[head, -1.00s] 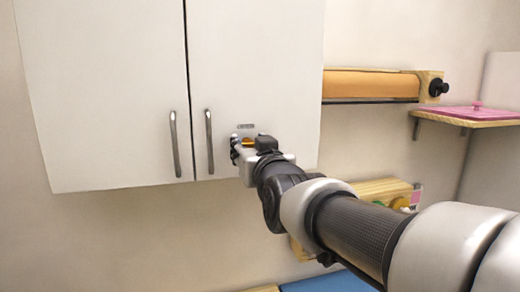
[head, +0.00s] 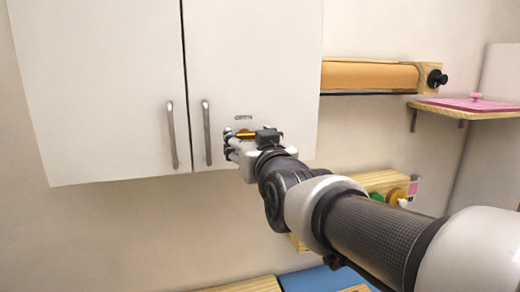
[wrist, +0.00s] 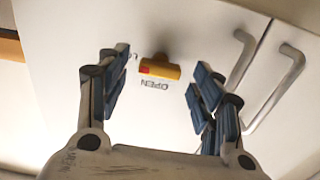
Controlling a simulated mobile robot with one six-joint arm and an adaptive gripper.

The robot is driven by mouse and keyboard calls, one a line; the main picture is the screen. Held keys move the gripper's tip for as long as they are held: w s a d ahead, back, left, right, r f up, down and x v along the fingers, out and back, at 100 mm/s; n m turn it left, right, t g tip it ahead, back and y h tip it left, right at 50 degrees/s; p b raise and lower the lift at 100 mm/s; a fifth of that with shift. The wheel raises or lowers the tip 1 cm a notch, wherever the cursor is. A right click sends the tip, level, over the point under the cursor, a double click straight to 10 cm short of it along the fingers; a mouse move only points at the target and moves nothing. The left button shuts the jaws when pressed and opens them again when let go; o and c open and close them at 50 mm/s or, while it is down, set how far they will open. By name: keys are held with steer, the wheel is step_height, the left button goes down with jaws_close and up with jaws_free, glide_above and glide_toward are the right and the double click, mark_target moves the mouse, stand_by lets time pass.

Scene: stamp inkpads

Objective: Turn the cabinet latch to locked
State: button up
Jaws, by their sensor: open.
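The cabinet latch (wrist: 160,67) is a small yellow-orange bar with a red end, mounted on the white cabinet door. In the wrist view it lies crosswise beside the printed word OPEN, which appears upside down. The latch (head: 246,135) shows as a small orange piece in the head view, partly hidden by my gripper. My gripper (wrist: 158,62) is open. Its blue-padded fingers stand on either side of the latch in the picture, with clear gaps and nothing held. In the head view my gripper (head: 232,141) is close to the door's lower part; contact cannot be told.
Two metal door handles (head: 206,132) (head: 172,135) stand left of my gripper. At right are an orange roll (head: 370,76) and a shelf with a pink lid (head: 475,103). Wooden and blue surfaces (head: 318,279) lie below. Open wall lies under the cabinet.

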steer(key=v, duration=1)
steer(key=shift+s, duration=0.2)
steer(key=shift+r, duration=0.1)
steer(key=s+d+f+m+g+h+b, duration=0.1)
steer(key=s+d+f+g+b, duration=0.15)
steer(key=f, duration=0.65)
steer(key=s+d+f+g+h+b, duration=0.1)
steer(key=s+d+f+g, duration=0.25)
steer(key=f, duration=0.45)
steer(key=s+d+f+m+g+h+b, duration=0.1)
steer(key=s+d+f+g, duration=0.2)
steer(key=s+f, duration=0.5)
steer(key=s+d+f+m+g+h+b, duration=0.1)
steer(key=s+d+f+g+h+b, duration=0.1)
steer(key=s+f, duration=0.6)
steer(key=d+f+g, duration=0.1)
steer(key=d, duration=0.1)
steer(key=shift+s+d+f+g, duration=0.2)
steer(key=shift+d+f+g, duration=0.05)
steer(key=shift+f+g, duration=0.1)
